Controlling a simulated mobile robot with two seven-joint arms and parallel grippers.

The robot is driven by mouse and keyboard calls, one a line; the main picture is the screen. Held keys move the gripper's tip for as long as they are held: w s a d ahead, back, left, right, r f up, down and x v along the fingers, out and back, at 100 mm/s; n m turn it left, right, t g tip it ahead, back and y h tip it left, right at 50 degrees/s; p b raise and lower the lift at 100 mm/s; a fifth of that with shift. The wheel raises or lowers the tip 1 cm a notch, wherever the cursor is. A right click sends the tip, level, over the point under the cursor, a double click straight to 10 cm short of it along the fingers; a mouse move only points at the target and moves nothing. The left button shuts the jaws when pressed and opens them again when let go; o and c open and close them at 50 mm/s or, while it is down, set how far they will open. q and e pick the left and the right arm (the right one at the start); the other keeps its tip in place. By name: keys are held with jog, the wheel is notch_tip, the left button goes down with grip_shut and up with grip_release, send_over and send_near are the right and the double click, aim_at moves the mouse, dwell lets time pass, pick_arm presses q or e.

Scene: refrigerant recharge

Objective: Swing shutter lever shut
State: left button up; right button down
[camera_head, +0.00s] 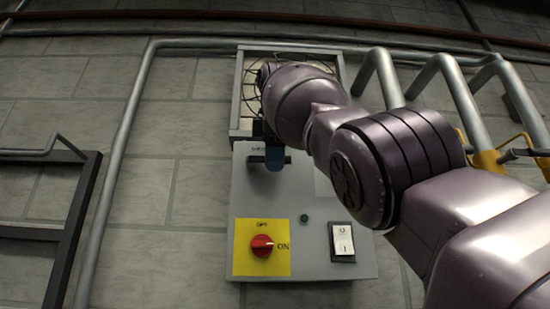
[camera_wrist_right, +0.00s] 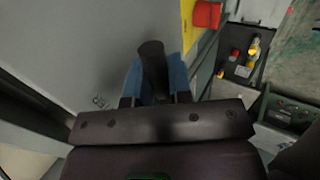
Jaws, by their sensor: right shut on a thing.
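The shutter lever is on the upper part of a grey control box (camera_head: 210,0). Its black handle (camera_wrist_right: 152,62) stands between the blue fingers of my right gripper (camera_wrist_right: 155,85) in the right wrist view. In the head view, the right gripper (camera_head: 274,158) reaches the top left of the box from above, and a short dark piece of the lever (camera_head: 255,159) shows to the left of its blue fingers. The gripper is shut on the handle. The lever's pivot is hidden. My left gripper is in neither view.
A yellow plate (camera_head: 246,264) with a red rotary knob (camera_head: 262,245) is on the lower box. A small green button (camera_head: 304,218) and white rocker switch (camera_head: 342,239) sit to its right. Grey pipes (camera_head: 452,90) stand at right; a dark frame (camera_head: 70,232) is at left.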

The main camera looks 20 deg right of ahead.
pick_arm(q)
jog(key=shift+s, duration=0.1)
pick_arm(e)
jog(key=shift+r, duration=0.1)
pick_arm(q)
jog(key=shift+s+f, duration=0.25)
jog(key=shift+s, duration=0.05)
pick_arm(e)
jog(key=c, duration=1.3)
grip_release()
jog(key=shift+c, duration=0.2)
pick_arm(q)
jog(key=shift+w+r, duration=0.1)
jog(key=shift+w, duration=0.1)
pick_arm(e)
jog(key=shift+a, duration=0.1)
